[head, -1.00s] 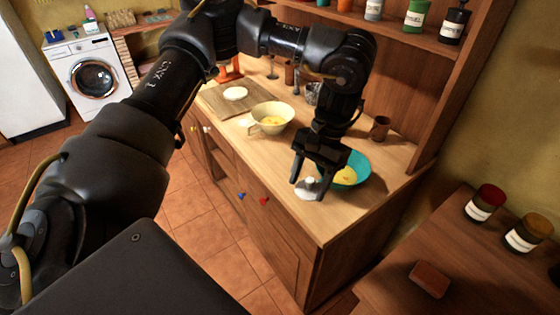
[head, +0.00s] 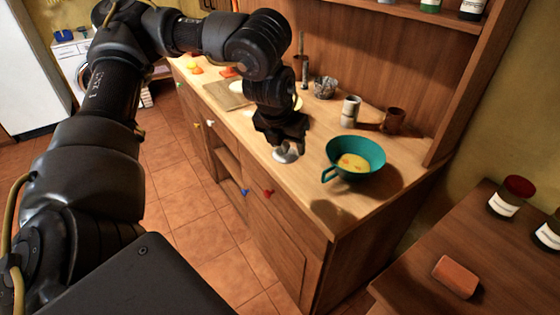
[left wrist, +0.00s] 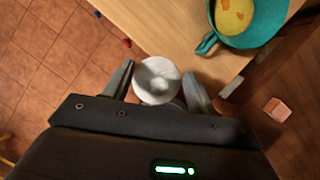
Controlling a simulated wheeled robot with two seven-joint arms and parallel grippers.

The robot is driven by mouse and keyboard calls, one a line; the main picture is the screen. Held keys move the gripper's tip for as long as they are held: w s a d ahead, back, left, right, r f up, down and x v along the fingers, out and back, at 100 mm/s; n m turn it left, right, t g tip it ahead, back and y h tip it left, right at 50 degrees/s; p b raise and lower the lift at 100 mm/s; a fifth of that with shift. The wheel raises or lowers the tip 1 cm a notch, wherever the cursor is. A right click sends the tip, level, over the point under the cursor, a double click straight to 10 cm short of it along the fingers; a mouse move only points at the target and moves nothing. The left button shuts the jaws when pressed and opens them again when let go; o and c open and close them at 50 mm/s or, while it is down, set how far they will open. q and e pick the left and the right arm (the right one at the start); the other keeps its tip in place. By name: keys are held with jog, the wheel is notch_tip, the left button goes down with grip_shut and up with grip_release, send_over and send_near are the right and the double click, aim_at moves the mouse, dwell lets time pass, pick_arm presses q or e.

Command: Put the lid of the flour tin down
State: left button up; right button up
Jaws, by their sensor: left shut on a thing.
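The lid of the flour tin (head: 286,155) is a small pale round disc with a knob on top. My left gripper (head: 281,143) points down and is shut on it near the counter's front edge. In the left wrist view the lid (left wrist: 155,93) sits between the two fingers, overlapping the counter edge. I cannot tell whether its underside touches the counter. I cannot make out the flour tin for certain; a pale grey cylinder (head: 350,109) stands at the back of the counter. My right gripper is not in view.
A teal bowl (head: 370,147) with yellow contents stands right of the lid on the wooden counter (head: 310,190). A brown cup (head: 395,120) and a glass (head: 325,87) are behind. A board (head: 226,95) lies left. A side table (head: 410,285) holds jars and a reddish block (head: 456,277).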

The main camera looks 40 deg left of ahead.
pick_arm(q)
jog(key=m, duration=0.1)
jog(key=a+m+h+b, duration=0.1)
jog(key=m, duration=0.1)
jog(key=a+m+h, duration=0.1)
jog(key=shift+w+a+f+m, duration=0.1)
jog(key=shift+a+f+m, duration=0.15)
jog(key=shift+f+m, duration=0.05)
jog(key=shift+w+a+r+m+h+b, duration=0.1)
jog(key=shift+a+m+h+b, duration=0.3)
jog(key=shift+m, duration=0.7)
